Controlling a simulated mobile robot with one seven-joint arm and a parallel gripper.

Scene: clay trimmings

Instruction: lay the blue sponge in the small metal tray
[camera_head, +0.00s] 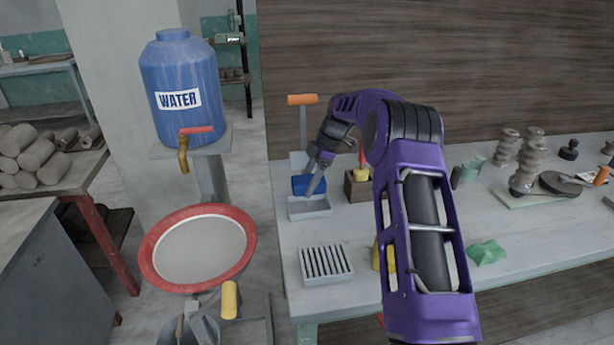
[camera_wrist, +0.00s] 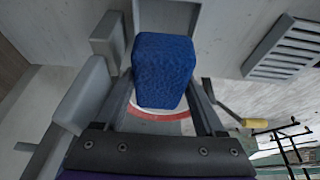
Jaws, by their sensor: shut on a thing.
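The blue sponge (camera_head: 304,184) is held in my gripper (camera_head: 315,181), whose fingers point down. In the wrist view, the sponge (camera_wrist: 162,68) sits between the two fingers of the gripper (camera_wrist: 162,92). The small metal tray (camera_head: 310,213) is on the table's left end, and its inside looks empty in the head view. The sponge appears at the tray's far side in the head view. Its exact height over the tray is hard to tell. In the wrist view, part of the tray (camera_wrist: 196,14) shows beyond the sponge, which hides the rest.
A slatted grey dish (camera_head: 326,265) lies in front of the tray. A wooden block holder (camera_head: 358,189) stands close to its right. An orange-topped handle (camera_head: 302,101) rises behind. A red-rimmed basin (camera_head: 151,271) is left of the table.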

